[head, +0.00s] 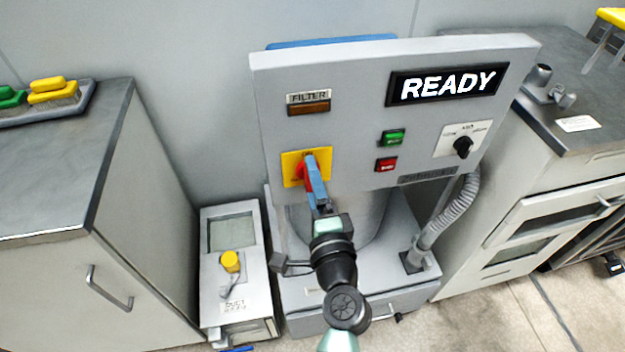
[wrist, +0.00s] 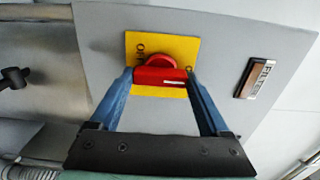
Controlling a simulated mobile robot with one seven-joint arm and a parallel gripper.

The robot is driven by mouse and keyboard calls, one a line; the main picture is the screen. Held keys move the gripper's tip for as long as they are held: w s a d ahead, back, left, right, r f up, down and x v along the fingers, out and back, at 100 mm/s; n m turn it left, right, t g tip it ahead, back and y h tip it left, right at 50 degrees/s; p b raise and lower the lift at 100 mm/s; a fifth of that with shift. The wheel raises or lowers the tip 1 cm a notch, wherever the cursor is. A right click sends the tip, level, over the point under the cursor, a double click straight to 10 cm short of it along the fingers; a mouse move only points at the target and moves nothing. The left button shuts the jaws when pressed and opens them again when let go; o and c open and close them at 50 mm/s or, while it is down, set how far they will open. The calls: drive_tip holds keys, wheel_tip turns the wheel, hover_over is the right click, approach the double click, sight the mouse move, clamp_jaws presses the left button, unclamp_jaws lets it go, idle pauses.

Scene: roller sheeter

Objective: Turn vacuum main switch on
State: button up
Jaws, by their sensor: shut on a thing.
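The main switch is a red rotary knob (head: 303,176) on a yellow square plate (head: 292,169), at the left of the grey control panel. My gripper (head: 310,165) reaches up to it from below, with its blue fingers at the knob. In the wrist view the red knob (wrist: 160,76) lies between the two blue fingertips of my gripper (wrist: 160,76), which are shut on it. A pale mark shows on the knob's grip bar. The yellow plate (wrist: 187,47) has dark lettering, partly hidden by the knob and fingers. The panel display (head: 448,84) reads READY.
The panel (head: 350,110) also bears a FILTER window (head: 309,107), a green button (head: 393,137), a red button (head: 386,165) and a black selector (head: 463,147). A box with a yellow knob (head: 230,262) stands lower left. Cabinets flank the machine.

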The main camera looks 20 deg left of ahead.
idle(0.4)
drive_tip(key=o, duration=1.2)
drive_tip(key=b+v, duration=0.1)
drive_tip(key=v, duration=1.2)
drive_tip(key=shift+d, duration=0.1)
